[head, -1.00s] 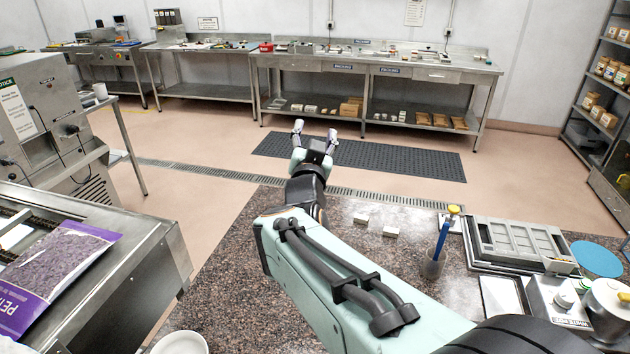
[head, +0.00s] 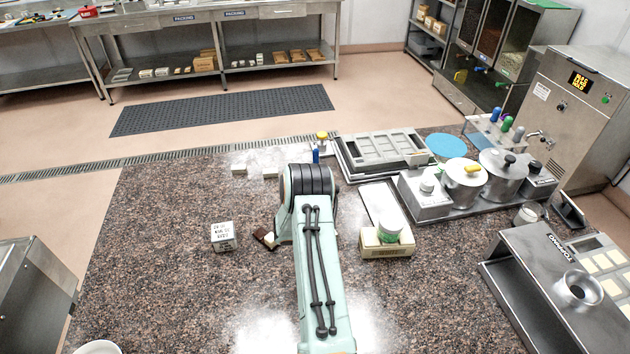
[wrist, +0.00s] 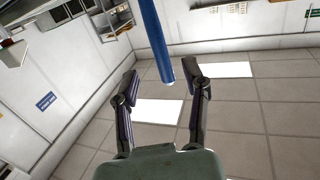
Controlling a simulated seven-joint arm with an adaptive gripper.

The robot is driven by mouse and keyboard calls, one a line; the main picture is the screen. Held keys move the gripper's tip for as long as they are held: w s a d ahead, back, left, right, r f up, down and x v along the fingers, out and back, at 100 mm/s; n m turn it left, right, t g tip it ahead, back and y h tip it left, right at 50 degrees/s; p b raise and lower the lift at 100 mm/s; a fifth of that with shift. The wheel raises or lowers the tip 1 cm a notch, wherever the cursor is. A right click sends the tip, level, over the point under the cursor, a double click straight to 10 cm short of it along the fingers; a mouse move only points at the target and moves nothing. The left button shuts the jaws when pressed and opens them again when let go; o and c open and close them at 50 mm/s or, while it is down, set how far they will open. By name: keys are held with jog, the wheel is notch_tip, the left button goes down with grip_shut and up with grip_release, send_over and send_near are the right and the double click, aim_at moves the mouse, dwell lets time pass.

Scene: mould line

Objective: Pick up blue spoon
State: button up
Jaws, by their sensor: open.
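The blue spoon (head: 316,157) shows in the head view as a short blue piece just beyond my arm's bend. My arm hides its lower part and whatever it stands in. In the wrist view, the blue handle (wrist: 152,40) runs from the top edge down to an end in the gap between my fingertips. My gripper (wrist: 161,75) is open, one finger on each side of that end, with no clear contact. How deep the handle sits between the fingers I cannot tell. In the head view my arm hides the gripper.
A yellow-topped item (head: 321,137) stands by the spoon. To its right are a grey mould tray (head: 385,152) and a steel unit with pots (head: 465,200). A cream box (head: 385,247) with a tub and a labelled cube (head: 222,236) flank my arm.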

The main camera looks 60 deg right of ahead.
aim_at(316, 162)
jog(key=x, duration=0.5)
jog(key=shift+a, duration=0.1)
grip_shut()
